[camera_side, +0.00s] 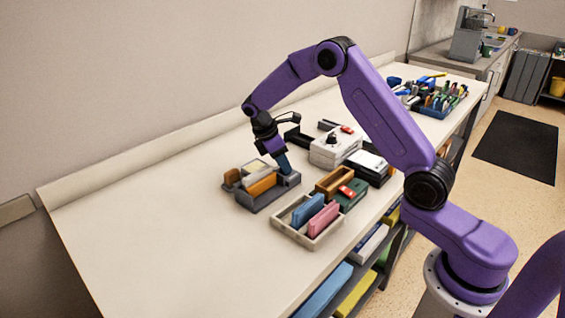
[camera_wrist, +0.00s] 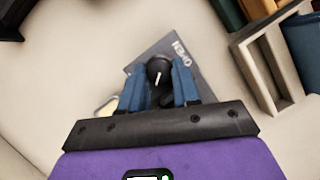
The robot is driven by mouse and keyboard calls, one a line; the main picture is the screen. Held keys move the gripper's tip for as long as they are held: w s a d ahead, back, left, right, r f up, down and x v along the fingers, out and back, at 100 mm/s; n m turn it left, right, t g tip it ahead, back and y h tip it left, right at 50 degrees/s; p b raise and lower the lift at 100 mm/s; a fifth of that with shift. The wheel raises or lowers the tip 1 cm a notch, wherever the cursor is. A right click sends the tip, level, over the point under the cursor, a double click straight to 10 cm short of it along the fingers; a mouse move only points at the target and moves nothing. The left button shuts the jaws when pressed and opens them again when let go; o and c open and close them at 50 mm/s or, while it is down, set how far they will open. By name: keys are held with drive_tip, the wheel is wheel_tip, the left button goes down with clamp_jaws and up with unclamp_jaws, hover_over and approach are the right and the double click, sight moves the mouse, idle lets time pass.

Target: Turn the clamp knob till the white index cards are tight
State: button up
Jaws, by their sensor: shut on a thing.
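The clamp is a dark grey box (camera_side: 270,203) on the bench in the side view, with pale white cards (camera_side: 257,173) standing in it beside an orange block and a brown piece. My gripper (camera_side: 284,170) points down at the clamp's right end, where its blue fingers hide the knob in this view. In the wrist view my gripper (camera_wrist: 159,88) is shut on the round black knob (camera_wrist: 158,69), one finger on each side. The knob has a white pointer line. The grey plate (camera_wrist: 146,57) under it reads "OPEN". Whether the cards are tight cannot be told.
A beige tray (camera_side: 281,226) with blue and pink blocks stands in front of the clamp. A brown tray (camera_side: 335,181), a dark green box (camera_side: 352,199) and a white box (camera_side: 331,152) stand to the right. The bench to the left is clear.

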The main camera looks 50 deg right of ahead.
drive_tip(key=shift+m+g, duration=0.3)
drive_tip(key=shift+m, duration=0.4)
drive_tip(key=o, duration=1.1)
drive_tip(key=shift+c, duration=0.2)
drive_tip(key=v, duration=0.8)
drive_tip(key=shift+d, duration=0.25)
drive_tip(key=shift+r, duration=0.15)
